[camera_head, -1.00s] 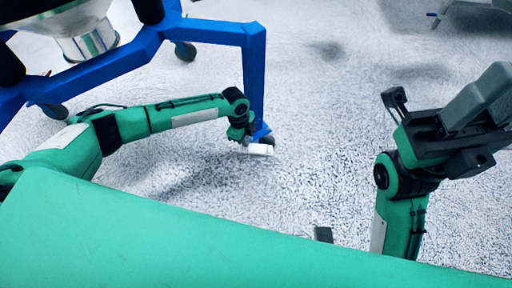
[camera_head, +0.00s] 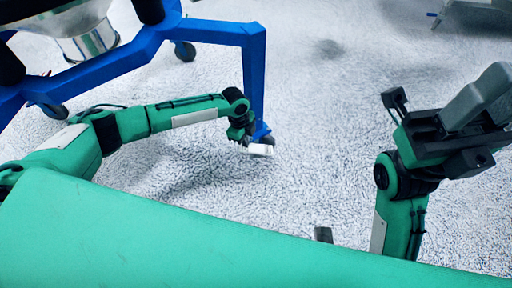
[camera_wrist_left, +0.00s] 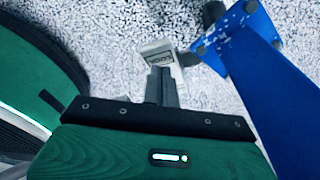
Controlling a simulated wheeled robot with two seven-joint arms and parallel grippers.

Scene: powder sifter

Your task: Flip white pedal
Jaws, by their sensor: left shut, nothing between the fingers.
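The white pedal (camera_head: 260,150) is at the foot of the blue frame's near leg, low over the floor. In the left wrist view the white pedal (camera_wrist_left: 157,50) shows dark lettering on its face, just beyond the fingertips. My left gripper (camera_wrist_left: 164,72) is shut with nothing between its fingers. Its tips overlap the pedal's near edge in that view; I cannot tell if they touch it. In the head view my left gripper (camera_head: 246,140) is small and partly hidden by its own arm, right beside the pedal. My right gripper (camera_head: 450,125) is raised at the right, far from the pedal.
The blue frame (camera_head: 253,80) stands on casters (camera_head: 185,51), its leg close to the right of my left gripper in the wrist view. A metal vessel (camera_head: 88,42) is at the upper left.

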